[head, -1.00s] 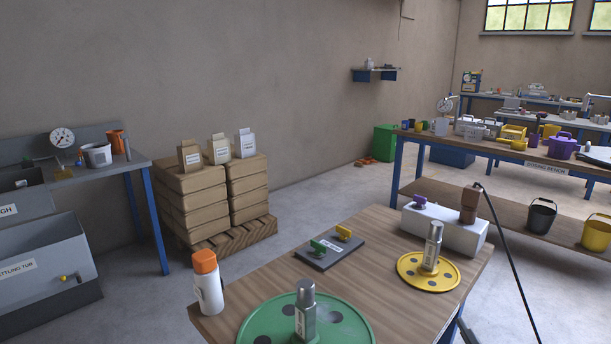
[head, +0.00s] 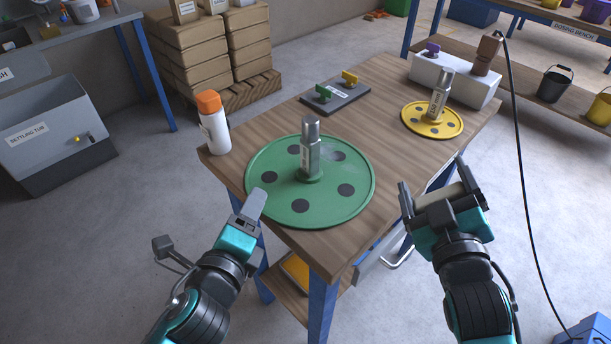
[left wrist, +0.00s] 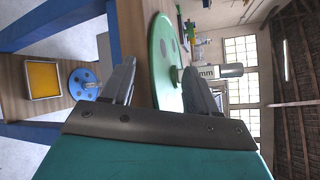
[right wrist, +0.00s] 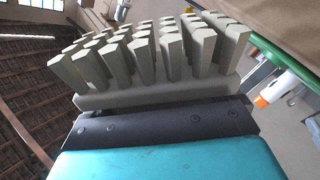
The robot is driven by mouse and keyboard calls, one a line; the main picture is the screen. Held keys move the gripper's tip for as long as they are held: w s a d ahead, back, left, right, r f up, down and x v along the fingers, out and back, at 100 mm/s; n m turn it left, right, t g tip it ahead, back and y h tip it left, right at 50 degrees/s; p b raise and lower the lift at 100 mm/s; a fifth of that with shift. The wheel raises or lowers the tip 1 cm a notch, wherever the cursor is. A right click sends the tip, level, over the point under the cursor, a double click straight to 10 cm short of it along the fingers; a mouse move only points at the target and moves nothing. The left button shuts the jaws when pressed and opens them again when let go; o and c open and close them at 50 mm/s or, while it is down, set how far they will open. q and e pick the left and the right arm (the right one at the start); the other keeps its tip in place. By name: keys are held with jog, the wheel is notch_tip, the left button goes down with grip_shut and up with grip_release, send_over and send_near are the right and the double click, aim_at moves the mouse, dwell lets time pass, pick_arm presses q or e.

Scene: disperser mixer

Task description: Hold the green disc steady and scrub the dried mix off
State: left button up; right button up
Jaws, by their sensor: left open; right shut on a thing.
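The green disc (head: 270,170) lies flat at the near end of the wooden table, with a grey metal shaft (head: 311,150) upright at its middle. Several dark round spots ring it, and a faint pale smear shows behind the shaft. My left gripper (head: 254,206) is open at the disc's near left rim. In the left wrist view the disc (left wrist: 161,62) stands edge-on between the spread fingers; I cannot tell whether they touch it. My right gripper (head: 434,182) is shut on a pale brush (head: 440,197), off the table's right edge. Its blocky bristles (right wrist: 150,55) fill the right wrist view.
A white bottle with orange cap (head: 213,125) stands left of the disc. A dark plate (head: 335,97) with green and yellow pieces, a yellow disc (head: 418,116) and a white block (head: 455,80) are farther back. A drawer handle (head: 400,258) juts out below the table's right edge.

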aim_at(310, 133)
pick_arm(q)
jog(key=d+r+m, duration=0.1)
jog(key=d+r+m+t, duration=0.1)
jog(key=r+m, duration=0.1)
jog(key=d+r+m, duration=0.1)
jog(key=m, duration=0.1)
jog(key=shift+w+d+r, duration=0.2)
jog(key=shift+w+r, duration=0.05)
jog(key=shift+w, duration=0.1)
jog(key=s+d+r+m+t+y, duration=0.1)
jog(key=d+r+m+t, duration=0.1)
jog(key=d+r+m, duration=0.35)
jog(key=shift+m, duration=0.45)
jog(key=w, duration=0.3)
jog(key=w+d, duration=0.1)
jog(key=w, duration=0.7)
jog(key=shift+w+d+f, duration=0.15)
jog(key=shift+f, duration=0.05)
grip_shut()
jog(key=c, duration=0.5)
grip_release()
jog(key=c, duration=0.5)
